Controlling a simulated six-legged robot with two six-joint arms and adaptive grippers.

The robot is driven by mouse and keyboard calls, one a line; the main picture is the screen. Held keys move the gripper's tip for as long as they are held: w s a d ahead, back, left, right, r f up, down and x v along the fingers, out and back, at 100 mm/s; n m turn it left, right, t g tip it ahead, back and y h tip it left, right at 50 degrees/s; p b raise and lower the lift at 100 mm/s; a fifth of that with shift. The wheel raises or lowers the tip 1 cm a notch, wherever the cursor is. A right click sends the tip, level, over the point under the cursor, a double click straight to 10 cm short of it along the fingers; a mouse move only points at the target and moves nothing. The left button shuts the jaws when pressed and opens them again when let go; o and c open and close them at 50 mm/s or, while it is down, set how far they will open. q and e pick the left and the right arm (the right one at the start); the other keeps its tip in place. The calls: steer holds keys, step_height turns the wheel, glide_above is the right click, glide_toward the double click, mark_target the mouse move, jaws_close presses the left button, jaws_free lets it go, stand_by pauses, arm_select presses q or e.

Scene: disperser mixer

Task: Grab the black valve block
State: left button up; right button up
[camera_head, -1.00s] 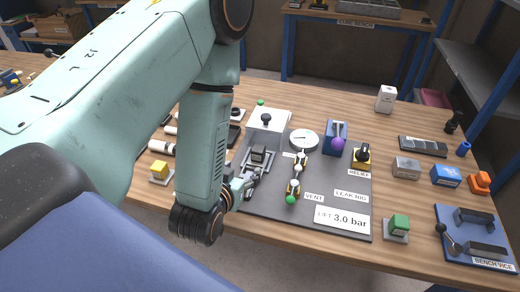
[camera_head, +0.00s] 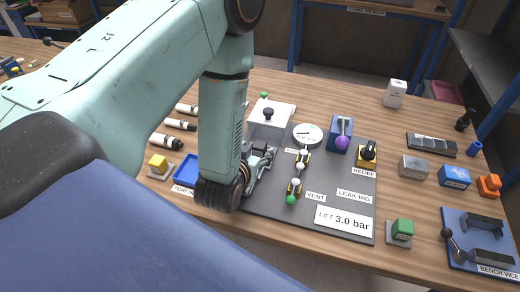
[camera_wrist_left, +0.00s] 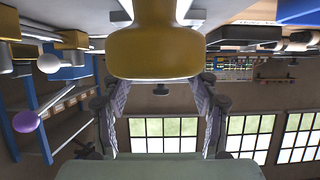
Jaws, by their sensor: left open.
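My left gripper (camera_head: 262,160) is at the left part of the dark rig board (camera_head: 275,205), just in front of the clear-walled box with a white top (camera_head: 272,108) and black knob. Its fingers are open. The black valve block is not clearly visible now. The spot in front of the box where a black block showed is covered by my fingers and wrist. In the left wrist view, my open left gripper (camera_wrist_left: 160,105) has its two patterned fingers apart. A large gold rounded part (camera_wrist_left: 155,52) fills the top middle there; I cannot tell what it is.
To the right on the board are brass valves (camera_head: 297,187), a white gauge (camera_head: 308,134), and a blue block (camera_head: 340,132) with a purple ball. A bench vice (camera_head: 480,240) stands at the right.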

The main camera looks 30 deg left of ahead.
mark_target(259, 147)
arm_select(q)
steer(key=shift+x, duration=1.1)
steer(key=shift+s+d+r, duration=0.1)
steer(key=shift+c, duration=0.5)
steer(key=c, duration=1)
jaws_close()
